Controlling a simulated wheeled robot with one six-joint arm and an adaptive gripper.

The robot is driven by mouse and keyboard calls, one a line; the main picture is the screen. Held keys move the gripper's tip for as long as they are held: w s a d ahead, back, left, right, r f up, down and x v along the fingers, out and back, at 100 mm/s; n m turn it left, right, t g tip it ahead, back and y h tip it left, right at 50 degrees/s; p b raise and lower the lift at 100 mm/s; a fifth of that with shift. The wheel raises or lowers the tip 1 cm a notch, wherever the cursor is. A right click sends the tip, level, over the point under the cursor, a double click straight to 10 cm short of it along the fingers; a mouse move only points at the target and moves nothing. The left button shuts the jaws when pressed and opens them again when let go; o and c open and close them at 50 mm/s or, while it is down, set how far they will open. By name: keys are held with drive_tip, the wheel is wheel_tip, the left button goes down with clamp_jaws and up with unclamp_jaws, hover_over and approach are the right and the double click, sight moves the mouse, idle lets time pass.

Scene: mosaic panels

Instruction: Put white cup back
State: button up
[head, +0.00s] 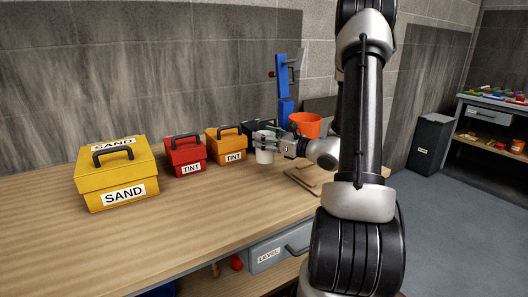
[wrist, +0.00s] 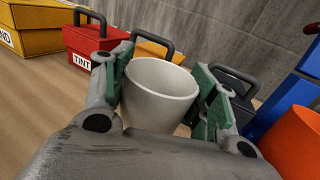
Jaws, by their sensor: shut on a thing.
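The white cup (wrist: 158,92) is upright and empty inside, between the green-padded fingers of my gripper (wrist: 160,100) in the wrist view. My gripper is shut on it. In the head view the cup (head: 264,156) shows below the fingers of my gripper (head: 266,140), over the wooden workbench (head: 190,223), in front of the dark box and right of the yellow TINT box. I cannot tell whether the cup's base touches the bench.
A yellow SAND box (head: 116,178), a red TINT box (head: 186,155) and a yellow TINT box (head: 225,147) stand on the bench to the left. A dark box (wrist: 232,92) is close behind the right finger. An orange bucket (head: 305,124) and blue stand (head: 284,85) are at the right. The front bench area is clear.

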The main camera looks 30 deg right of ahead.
drive_tip(key=shift+f, duration=2)
drive_tip(key=o, duration=1.2)
drive_tip(key=shift+f, duration=0.1)
